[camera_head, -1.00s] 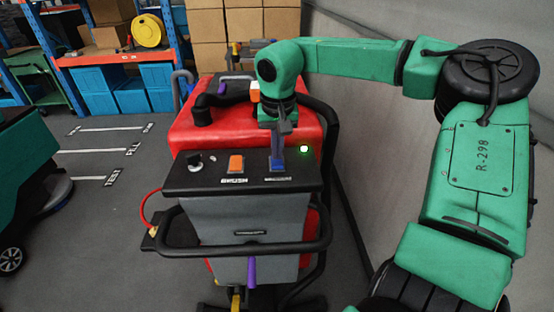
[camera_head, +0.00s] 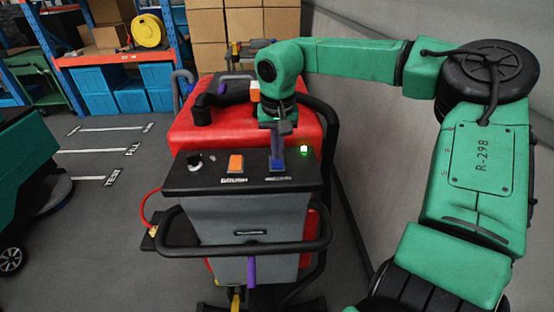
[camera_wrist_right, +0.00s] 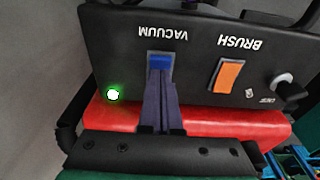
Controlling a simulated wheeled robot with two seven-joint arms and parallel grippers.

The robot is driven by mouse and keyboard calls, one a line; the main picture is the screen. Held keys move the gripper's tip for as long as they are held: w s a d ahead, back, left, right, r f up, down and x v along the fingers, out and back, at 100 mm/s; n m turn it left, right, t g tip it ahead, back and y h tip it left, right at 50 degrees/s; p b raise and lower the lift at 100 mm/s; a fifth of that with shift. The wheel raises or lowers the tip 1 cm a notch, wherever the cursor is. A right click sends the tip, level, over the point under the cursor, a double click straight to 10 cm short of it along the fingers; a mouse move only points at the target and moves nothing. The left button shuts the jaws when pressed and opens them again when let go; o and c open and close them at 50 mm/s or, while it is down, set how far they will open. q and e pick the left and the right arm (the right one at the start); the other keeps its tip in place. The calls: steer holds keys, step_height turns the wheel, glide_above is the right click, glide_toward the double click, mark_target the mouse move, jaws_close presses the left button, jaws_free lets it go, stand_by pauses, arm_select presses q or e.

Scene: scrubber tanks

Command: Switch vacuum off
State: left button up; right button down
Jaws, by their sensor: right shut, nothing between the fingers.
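The vacuum switch is a blue rocker (camera_head: 277,168) on the black panel (camera_head: 212,176) of a red and grey scrubber. In the right wrist view the blue rocker (camera_wrist_right: 159,59) lies beside the upside-down VACUUM label. My right gripper (camera_head: 277,158) points down at it, shut and empty, its dark fingertips (camera_wrist_right: 160,74) over the rocker's near part. I cannot tell whether they touch it. A green light (camera_head: 304,149) glows beside the switch; it also shows in the wrist view (camera_wrist_right: 113,95). My left gripper is not in view.
An orange BRUSH switch (camera_head: 236,164) and a black knob (camera_head: 195,160) sit left of the vacuum switch in the head view. A black handle bar (camera_head: 240,249) runs across the front. A grey wall (camera_head: 365,150) stands close on the right.

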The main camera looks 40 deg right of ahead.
mark_target(277, 164)
steer(key=shift+f+b, duration=0.5)
steer(key=shift+f, duration=0.35)
step_height(277, 164, up, 7)
steer(key=p, duration=0.6)
steer(key=shift+r, duration=0.15)
stand_by(0.4)
